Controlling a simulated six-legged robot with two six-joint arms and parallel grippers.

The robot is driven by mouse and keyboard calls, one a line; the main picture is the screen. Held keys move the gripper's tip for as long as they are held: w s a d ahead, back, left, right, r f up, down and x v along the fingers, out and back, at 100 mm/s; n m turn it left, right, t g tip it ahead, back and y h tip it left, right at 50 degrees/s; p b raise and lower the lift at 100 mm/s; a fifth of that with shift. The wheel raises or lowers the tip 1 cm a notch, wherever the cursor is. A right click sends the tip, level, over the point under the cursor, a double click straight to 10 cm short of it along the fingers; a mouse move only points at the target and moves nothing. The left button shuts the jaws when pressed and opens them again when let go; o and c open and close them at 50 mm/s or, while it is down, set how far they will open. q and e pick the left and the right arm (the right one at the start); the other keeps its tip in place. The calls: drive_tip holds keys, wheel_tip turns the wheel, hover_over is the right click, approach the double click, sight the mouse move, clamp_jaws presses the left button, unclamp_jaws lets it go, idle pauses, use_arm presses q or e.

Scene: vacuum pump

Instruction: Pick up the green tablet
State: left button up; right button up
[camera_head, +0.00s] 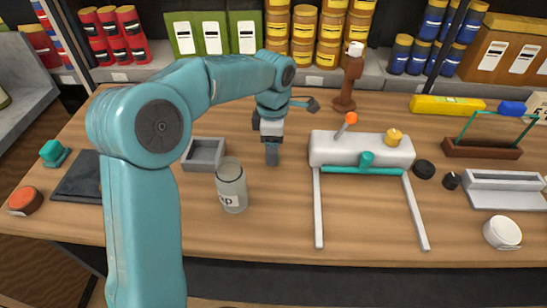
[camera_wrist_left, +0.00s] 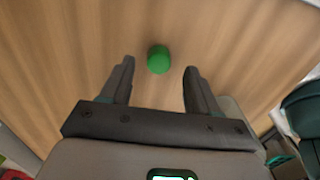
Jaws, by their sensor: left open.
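The green tablet (camera_wrist_left: 159,59) is a small, round green piece lying on the wooden table in the left wrist view. It lies between the lines of my two fingers, near their tips, with a gap on each side. My left gripper (camera_wrist_left: 159,68) is open and empty, pointing down at the table. In the head view my left gripper (camera_head: 272,152) is above the table, between the grey tray and the white pump-like unit. The tablet cannot be made out in the head view. My right gripper is in neither view.
A glass jar (camera_head: 231,186) and a grey tray (camera_head: 204,153) stand left of my gripper. The white unit (camera_head: 360,150) with two long legs stands to its right. A brown post (camera_head: 347,85) stands behind. Bare table lies in front of the gripper.

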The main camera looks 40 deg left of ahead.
use_arm(q)
wheel_tip(320, 180, down, 3)
drive_tip(key=shift+w+r, duration=0.1)
drive_tip(key=shift+r, duration=0.1)
drive_tip(key=c, duration=1.1)
drive_tip(key=shift+r, duration=0.1)
